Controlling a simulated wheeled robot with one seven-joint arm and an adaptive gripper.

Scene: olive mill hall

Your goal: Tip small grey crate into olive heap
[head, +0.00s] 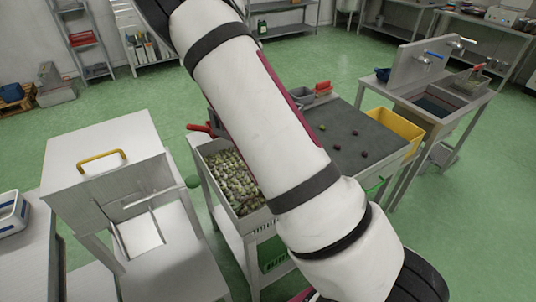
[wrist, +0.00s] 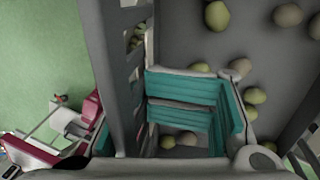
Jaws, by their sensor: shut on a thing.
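The small grey crate (wrist: 120,85) fills much of the wrist view. Its slotted side wall stands at the left, and several green olives (wrist: 216,15) lie on its dark grey inside. My gripper (wrist: 190,92), with teal finger pads, reaches over the crate from the bottom of the view and is shut on it. The exact grip point is hidden by the fingers.
A dark sorting surface (head: 345,140) with a few dark olives is right of my arm, beside a yellow bin (head: 397,130). A steel machine with a yellow handle (head: 101,158) stands left. A sink (head: 445,100) is at back right. Green floor is free between them.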

